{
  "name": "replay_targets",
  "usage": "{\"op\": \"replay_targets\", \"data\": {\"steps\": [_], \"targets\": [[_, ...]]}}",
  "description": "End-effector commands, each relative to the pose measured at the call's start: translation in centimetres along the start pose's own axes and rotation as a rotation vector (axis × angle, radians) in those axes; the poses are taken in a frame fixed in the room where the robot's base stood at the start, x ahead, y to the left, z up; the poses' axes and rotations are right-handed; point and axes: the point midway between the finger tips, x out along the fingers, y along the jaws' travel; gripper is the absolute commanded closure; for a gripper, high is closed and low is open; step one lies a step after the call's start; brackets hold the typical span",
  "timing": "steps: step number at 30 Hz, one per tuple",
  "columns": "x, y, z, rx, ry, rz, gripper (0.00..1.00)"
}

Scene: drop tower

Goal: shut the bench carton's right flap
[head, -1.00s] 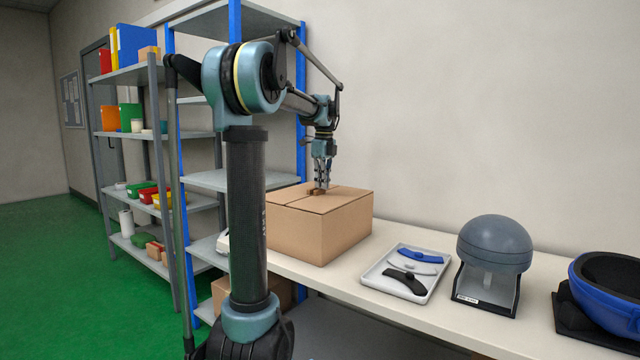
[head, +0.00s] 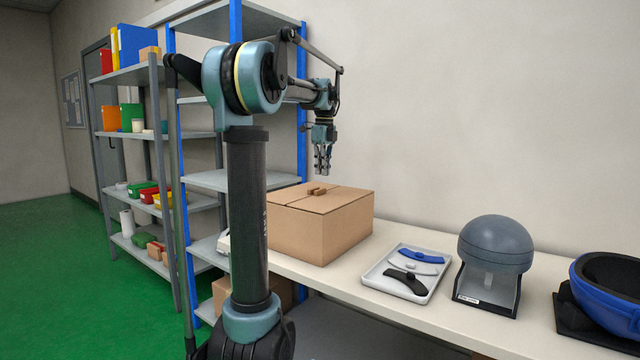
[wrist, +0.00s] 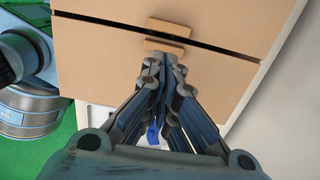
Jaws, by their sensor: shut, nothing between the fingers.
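The brown bench carton (head: 300,236) stands on the bench with its top flaps lying flat, as far as I can see. Two small wooden tabs (head: 317,190) sit close together on top. In the wrist view, one flap (wrist: 225,20) and the other flap (wrist: 100,62) lie on either side of a narrow dark gap. Each bears a tab beside the gap, the far tab (wrist: 168,28) and the near tab (wrist: 163,47). My gripper (head: 323,173) is shut and empty, above the carton and apart from the tabs. In the wrist view its fingertips (wrist: 165,60) overlap the near flap.
A white tray (head: 373,277) with blue, white and black pieces lies right of the carton. A grey dome on a stand (head: 494,246) and a blue bowl-like thing (head: 610,308) are farther right. Shelving (head: 213,180) stands left of the bench (head: 340,287). The wall is behind.

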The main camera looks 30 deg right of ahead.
Motion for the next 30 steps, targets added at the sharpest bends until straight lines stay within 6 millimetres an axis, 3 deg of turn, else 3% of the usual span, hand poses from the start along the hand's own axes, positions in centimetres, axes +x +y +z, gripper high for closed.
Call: {"op": "replay_targets", "data": {"steps": [9,15,25,30], "targets": [[-5.8,0.0,0.1,0.001,-0.001,-0.001,1.00],[-7.7,0.0,0.2,0.000,-0.001,-0.001,1.00],[-8.1,0.3,0.4,-0.014,-0.001,-0.001,1.00],[-6.9,3.6,1.8,-0.169,-0.003,-0.009,1.00]]}}
